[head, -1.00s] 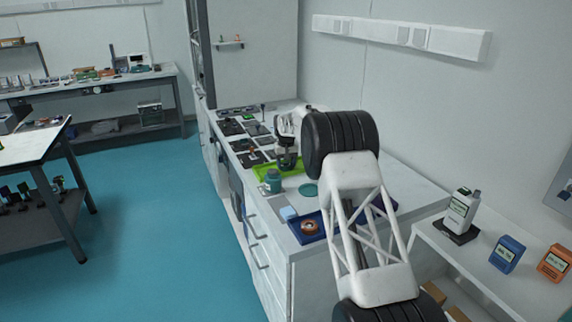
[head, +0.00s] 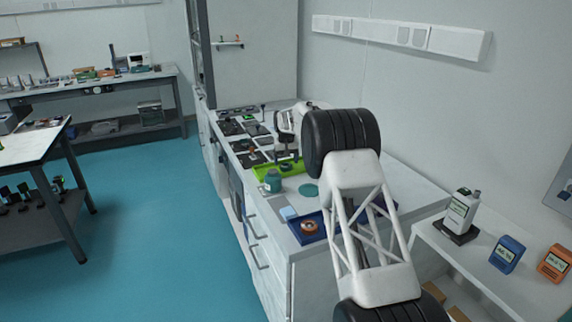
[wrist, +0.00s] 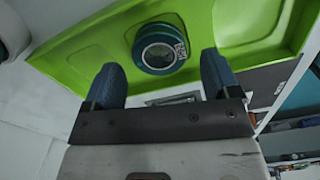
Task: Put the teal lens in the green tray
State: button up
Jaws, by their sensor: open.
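The teal lens (wrist: 160,47), a round dark-centred piece with a teal rim and a small label, lies in the green tray (wrist: 90,45) in the wrist view. My gripper (wrist: 162,72) is open, its two blue fingers apart and empty, with the lens just beyond the fingertips and between their lines. In the head view my gripper (head: 287,154) is over the green tray (head: 265,171) on the white bench. The lens is too small to make out surely in the head view.
A teal mug-like object (head: 272,181) stands close in front of the tray. Dark items crowd the bench behind.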

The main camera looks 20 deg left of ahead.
aim_at(286, 164)
notch_tip(286, 164, up, 10)
dwell(0.5)
jog(key=shift+r, duration=0.1)
dwell(0.7)
